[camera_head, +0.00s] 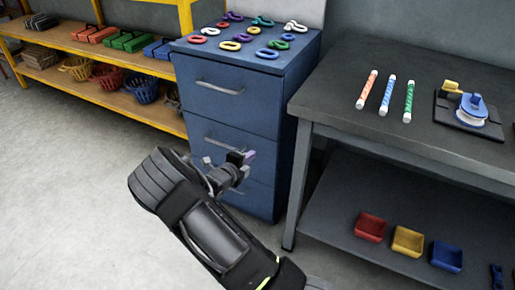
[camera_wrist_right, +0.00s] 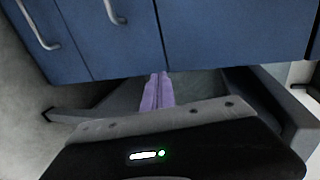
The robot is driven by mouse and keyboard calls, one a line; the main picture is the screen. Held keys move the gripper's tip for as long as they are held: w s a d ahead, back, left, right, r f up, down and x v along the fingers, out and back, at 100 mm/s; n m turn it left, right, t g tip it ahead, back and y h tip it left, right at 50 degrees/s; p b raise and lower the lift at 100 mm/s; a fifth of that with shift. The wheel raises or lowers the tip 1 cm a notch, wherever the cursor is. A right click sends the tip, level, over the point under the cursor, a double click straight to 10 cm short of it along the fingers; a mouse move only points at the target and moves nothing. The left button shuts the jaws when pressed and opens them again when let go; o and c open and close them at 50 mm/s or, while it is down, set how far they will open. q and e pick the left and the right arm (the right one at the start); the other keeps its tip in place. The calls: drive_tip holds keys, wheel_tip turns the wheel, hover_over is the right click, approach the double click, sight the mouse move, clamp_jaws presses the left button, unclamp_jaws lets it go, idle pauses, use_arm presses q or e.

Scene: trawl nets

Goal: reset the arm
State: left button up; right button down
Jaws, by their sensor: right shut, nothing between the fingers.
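My right gripper (camera_head: 241,160) is in front of the blue drawer cabinet (camera_head: 235,110) in the head view, at about the height of its lower drawers. In the right wrist view its purple fingers (camera_wrist_right: 157,92) lie together, shut and empty. The cabinet's blue drawer fronts (camera_wrist_right: 215,35) and metal handles fill the top of that view. The drawers look closed. My left gripper is in neither view.
Several coloured rings and hooks (camera_head: 241,38) lie on the cabinet top. A dark workbench (camera_head: 335,95) with three striped tubes and a blue device stands at right; red (camera_head: 370,227), yellow (camera_head: 408,241) and blue trays sit below. A yellow shelf (camera_head: 120,109) holds baskets. Floor at left is clear.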

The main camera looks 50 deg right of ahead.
drive_tip(key=shift+v, duration=1.05)
drive_tip(key=shift+f, duration=0.1)
